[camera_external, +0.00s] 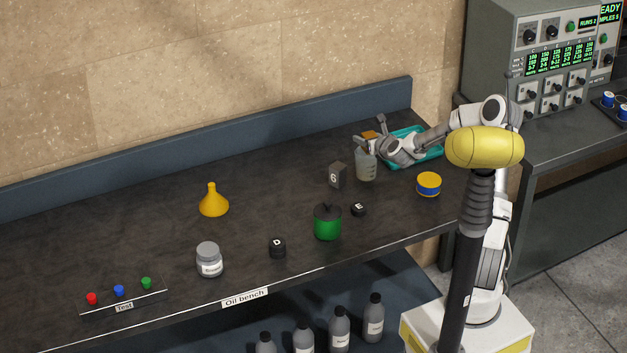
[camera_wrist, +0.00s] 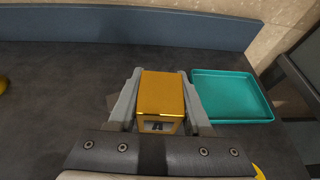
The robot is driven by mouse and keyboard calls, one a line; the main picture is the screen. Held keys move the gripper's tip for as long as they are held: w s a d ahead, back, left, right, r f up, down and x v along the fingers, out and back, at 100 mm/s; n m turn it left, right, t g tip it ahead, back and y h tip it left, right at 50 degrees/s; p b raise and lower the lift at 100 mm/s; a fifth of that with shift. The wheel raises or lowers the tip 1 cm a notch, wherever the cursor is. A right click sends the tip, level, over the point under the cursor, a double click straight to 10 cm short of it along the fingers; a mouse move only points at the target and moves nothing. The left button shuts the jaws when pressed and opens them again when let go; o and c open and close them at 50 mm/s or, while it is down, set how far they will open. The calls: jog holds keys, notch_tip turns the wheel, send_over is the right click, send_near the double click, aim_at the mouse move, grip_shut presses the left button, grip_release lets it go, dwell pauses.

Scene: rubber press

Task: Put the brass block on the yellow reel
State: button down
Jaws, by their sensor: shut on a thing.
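My gripper (camera_external: 371,140) is shut on the brass block (camera_external: 369,135), at the back right of the bench. In the wrist view the block (camera_wrist: 161,95) is a shiny gold cube between the two fingers of the gripper (camera_wrist: 159,88), with a dark mark on its near face. The yellow reel (camera_external: 429,178), yellow with a blue band, stands on the bench to the right of and nearer than the gripper. Its top looks bare. A yellow sliver at the lower edge of the wrist view may be the reel.
A teal tray (camera_external: 412,157) lies behind my arm; it also shows in the wrist view (camera_wrist: 232,93). A green pot (camera_external: 327,222) and yellow funnel (camera_external: 213,201) stand further left.

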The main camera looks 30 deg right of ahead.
jog(key=s+d+m+h, duration=0.2)
jog(key=s+d, duration=0.7)
jog(key=d, duration=0.3)
jog(key=s+d+m+h, duration=0.2)
jog(key=s+d, duration=0.6)
jog(key=d, duration=0.4)
send_over(428, 174)
jog(key=shift+g, duration=0.4)
notch_tip(428, 174, down, 6)
jog(key=shift+f, duration=0.1)
jog(key=shift+f+h, duration=0.3)
jog(key=shift+f, duration=1.7)
jog(key=shift+f, duration=0.1)
jog(key=shift+f, duration=0.15)
jog(key=shift+c, duration=1.6)
grip_release()
jog(key=shift+s, duration=0.1)
